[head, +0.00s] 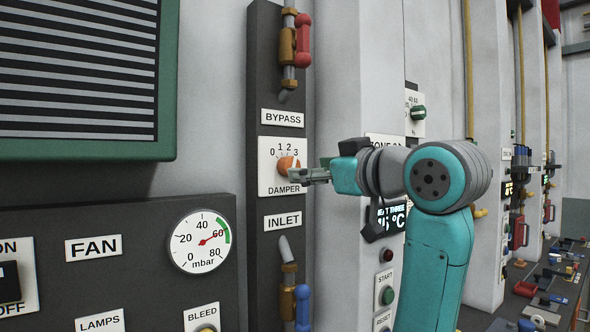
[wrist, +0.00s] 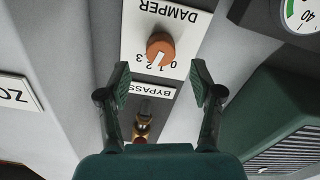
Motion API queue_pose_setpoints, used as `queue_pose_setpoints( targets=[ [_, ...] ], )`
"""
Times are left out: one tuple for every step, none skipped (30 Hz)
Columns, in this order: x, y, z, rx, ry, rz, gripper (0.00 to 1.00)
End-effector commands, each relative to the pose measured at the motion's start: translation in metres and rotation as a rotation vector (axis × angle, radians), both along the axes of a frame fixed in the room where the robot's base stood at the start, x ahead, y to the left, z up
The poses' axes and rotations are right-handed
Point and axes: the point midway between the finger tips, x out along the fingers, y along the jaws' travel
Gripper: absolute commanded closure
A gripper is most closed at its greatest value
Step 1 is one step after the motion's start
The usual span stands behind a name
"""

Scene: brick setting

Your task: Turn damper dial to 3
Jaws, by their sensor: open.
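The damper dial (head: 286,164) is an orange round knob with a white pointer mark, on a white plate (head: 271,180) marked 0 to 3 above the word DAMPER. My gripper (head: 304,174) is in front of the plate, just right of the dial, and partly covers the plate's right side in the head view. In the wrist view my gripper (wrist: 159,82) is open and empty. The dial appears beyond the gap between its fingers, apart from them.
The BYPASS label (head: 283,118) and a red-handled valve (head: 304,40) are above the dial. The INLET label (head: 283,221) and a blue-handled valve (head: 302,306) are below. A pressure gauge (head: 201,241) is at lower left. A pale pillar (head: 345,60) stands right of the dark panel.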

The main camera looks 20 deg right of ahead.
Motion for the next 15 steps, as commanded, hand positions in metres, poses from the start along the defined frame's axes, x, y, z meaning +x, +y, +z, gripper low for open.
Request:
queue_pose_setpoints(
  targets=[
    [0.009, 0.004, -0.001, 0.000, 0.003, 0.002, 0.35],
    [0.015, 0.006, -0.001, 0.000, 0.002, 0.003, 0.35],
    [0.021, 0.008, -0.001, 0.000, 0.003, 0.002, 0.35],
    [0.026, 0.009, -0.001, 0.001, 0.002, 0.002, 0.35],
    [0.030, 0.010, -0.001, 0.000, 0.002, 0.002, 0.35],
    [0.035, 0.012, -0.001, 0.000, 0.001, 0.002, 0.35],
    [0.039, 0.013, -0.001, 0.000, 0.001, 0.002, 0.35],
    [0.042, 0.014, 0.000, 0.000, 0.000, 0.002, 0.35],
    [0.046, 0.015, 0.000, 0.001, 0.001, 0.001, 0.35],
    [0.048, 0.016, 0.000, 0.001, 0.001, 0.001, 0.35],
    [0.051, 0.016, -0.001, 0.001, 0.001, 0.000, 0.35],
    [0.053, 0.017, 0.000, 0.001, 0.000, 0.000, 0.35],
    [0.054, 0.018, 0.000, 0.000, 0.000, 0.000, 0.35],
    [0.055, 0.018, 0.000, 0.000, -0.001, 0.000, 0.35],
    [0.056, 0.018, 0.000, 0.000, -0.001, 0.000, 0.35]
  ],
)
